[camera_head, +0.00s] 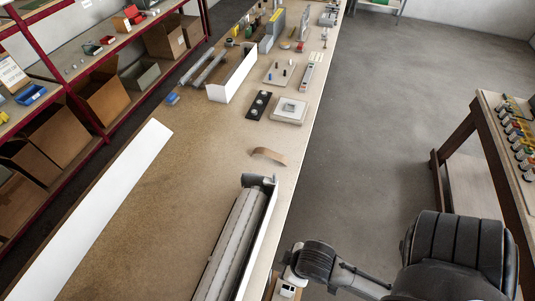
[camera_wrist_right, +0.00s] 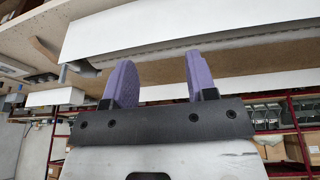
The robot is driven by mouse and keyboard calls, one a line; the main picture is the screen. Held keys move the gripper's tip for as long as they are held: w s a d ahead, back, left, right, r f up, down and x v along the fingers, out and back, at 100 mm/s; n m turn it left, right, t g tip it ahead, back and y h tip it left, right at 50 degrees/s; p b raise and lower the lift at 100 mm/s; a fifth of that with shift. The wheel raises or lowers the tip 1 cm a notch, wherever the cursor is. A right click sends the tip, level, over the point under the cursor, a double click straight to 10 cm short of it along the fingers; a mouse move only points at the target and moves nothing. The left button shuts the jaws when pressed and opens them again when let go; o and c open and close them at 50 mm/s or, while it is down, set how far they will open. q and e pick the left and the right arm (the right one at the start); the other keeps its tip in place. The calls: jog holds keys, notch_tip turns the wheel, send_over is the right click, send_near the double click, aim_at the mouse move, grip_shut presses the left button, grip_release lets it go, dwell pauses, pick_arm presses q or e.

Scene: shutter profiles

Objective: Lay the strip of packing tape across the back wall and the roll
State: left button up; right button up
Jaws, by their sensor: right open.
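The strip of packing tape (camera_head: 268,155) is a short brown curved piece lying on the table, beyond the far end of the roll. It also shows at the left of the right wrist view (camera_wrist_right: 44,50). The roll (camera_head: 232,245) is a long grey slatted cylinder at the bottom centre of the head view. The white back wall (camera_head: 262,247) runs along its right side; a broad white panel, seemingly this wall, fills the top of the right wrist view (camera_wrist_right: 180,25). My right gripper (camera_wrist_right: 161,82) has two purple fingers spread apart with nothing between them. My left gripper is out of view.
A long white panel (camera_head: 100,205) lies along the table's left side. Bare tabletop lies left of the roll. Red-framed shelves (camera_head: 75,105) stand beyond.

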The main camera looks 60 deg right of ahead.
jog(key=shift+d, duration=0.1)
dwell(0.3)
jog(key=o, duration=0.5)
jog(key=shift+o, duration=0.2)
